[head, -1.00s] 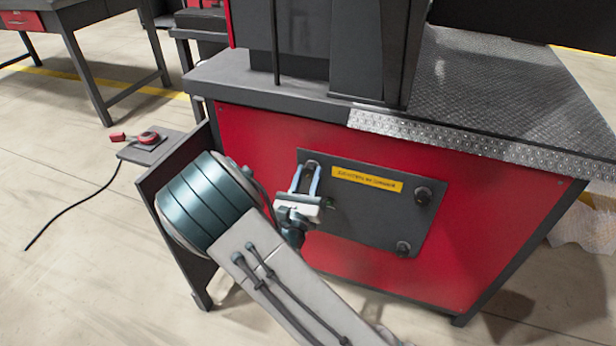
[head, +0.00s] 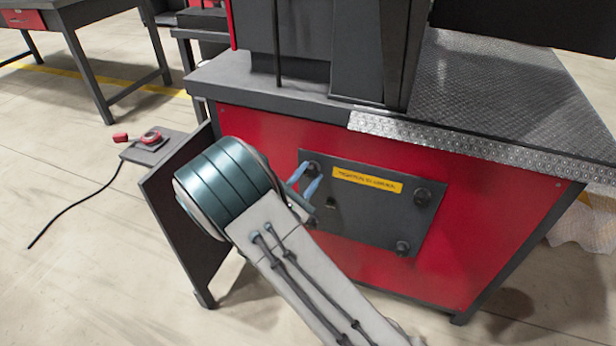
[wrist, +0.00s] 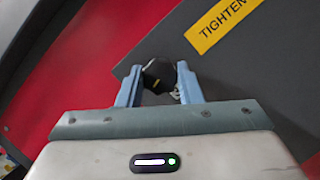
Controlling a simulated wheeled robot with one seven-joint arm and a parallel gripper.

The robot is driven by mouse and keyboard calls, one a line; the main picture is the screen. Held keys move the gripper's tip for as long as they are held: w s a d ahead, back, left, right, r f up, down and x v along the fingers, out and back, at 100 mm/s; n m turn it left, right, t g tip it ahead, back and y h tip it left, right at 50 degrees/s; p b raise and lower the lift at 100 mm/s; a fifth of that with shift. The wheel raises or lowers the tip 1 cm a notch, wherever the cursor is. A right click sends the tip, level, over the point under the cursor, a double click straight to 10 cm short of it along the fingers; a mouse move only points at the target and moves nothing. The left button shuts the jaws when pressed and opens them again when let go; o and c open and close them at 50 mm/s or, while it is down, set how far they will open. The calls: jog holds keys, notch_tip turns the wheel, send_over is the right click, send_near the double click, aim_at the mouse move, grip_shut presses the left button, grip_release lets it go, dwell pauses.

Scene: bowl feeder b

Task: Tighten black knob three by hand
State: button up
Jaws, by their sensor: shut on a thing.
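A dark grey panel (head: 365,225) is fixed to the red cabinet front, with black knobs at its corners. My gripper (head: 306,177) is at the upper-left knob (head: 314,166), its blue fingers slanting up to it. In the wrist view, the fingers (wrist: 157,76) are shut on this black knob (wrist: 157,75), one on each side. The upper-right knob (head: 422,196) and lower-right knob (head: 402,248) stand free. My arm hides the panel's lower-left corner. No number shows on the knobs, so I cannot tell which is three.
A yellow label (head: 367,180) is on the panel; in the wrist view it begins "TIGHTEN". A textured metal tabletop (head: 500,95) overhangs above. The floor before the cabinet is clear.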

jog(key=m+g, duration=0.2)
jog(key=m, duration=0.2)
jog(key=shift+m+h+b, duration=0.3)
jog(key=shift+h, duration=0.1)
jog(key=shift+m+g+b, duration=0.55)
jog(key=shift+m+g, duration=0.35)
jog(key=shift+m, duration=1)
jog(key=o, duration=1)
jog(key=shift+a+r, duration=0.1)
jog(key=p+v, duration=0.3)
jog(key=v, duration=1)
jog(key=shift+s+a, duration=0.2)
jog(key=shift+s, duration=0.15)
jog(key=shift+d, duration=0.1)
